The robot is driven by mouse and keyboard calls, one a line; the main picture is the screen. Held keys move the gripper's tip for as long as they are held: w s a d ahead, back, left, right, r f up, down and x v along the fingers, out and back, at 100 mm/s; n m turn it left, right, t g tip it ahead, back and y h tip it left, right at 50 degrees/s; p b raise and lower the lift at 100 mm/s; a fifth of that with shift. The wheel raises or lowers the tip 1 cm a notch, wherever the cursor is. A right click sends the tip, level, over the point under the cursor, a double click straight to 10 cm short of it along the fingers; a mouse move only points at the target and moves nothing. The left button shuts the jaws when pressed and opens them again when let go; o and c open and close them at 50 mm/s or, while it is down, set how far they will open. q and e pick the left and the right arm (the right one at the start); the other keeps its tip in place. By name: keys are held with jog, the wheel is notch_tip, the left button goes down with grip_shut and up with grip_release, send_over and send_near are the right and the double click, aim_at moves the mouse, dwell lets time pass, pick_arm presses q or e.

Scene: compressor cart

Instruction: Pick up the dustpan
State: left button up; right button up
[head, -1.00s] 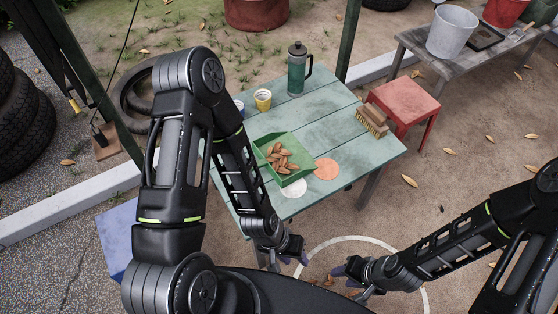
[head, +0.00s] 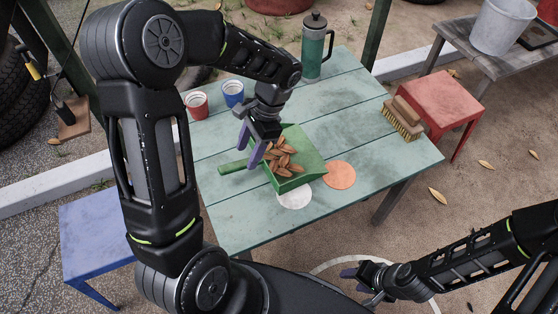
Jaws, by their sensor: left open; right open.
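The green dustpan (head: 311,163) lies on the green plank table (head: 222,221) with several brown leaves (head: 283,160) in its pan. Its handle (head: 233,168) points left. My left gripper (head: 249,152) is open above the handle end of the pan, its purple fingers pointing down and partly covering the pan's left edge. I cannot tell whether the fingers touch the dustpan. My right gripper (head: 354,279) is open and empty, low in front of the table.
A white disc (head: 294,197) and an orange disc (head: 339,175) lie by the pan. A red cup (head: 197,105), a blue cup (head: 233,94) and a green flask (head: 314,50) stand behind. A brush (head: 403,118) lies at the right edge, near a red stool (head: 440,95).

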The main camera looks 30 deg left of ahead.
aim_at(242, 177)
dwell(0.3)
pick_arm(q)
jog(key=shift+x, duration=1.3)
jog(key=b+x, duration=0.1)
jog(key=x, duration=0.4)
jog(key=shift+f, duration=0.15)
jog(key=shift+c, duration=0.2)
grip_shut()
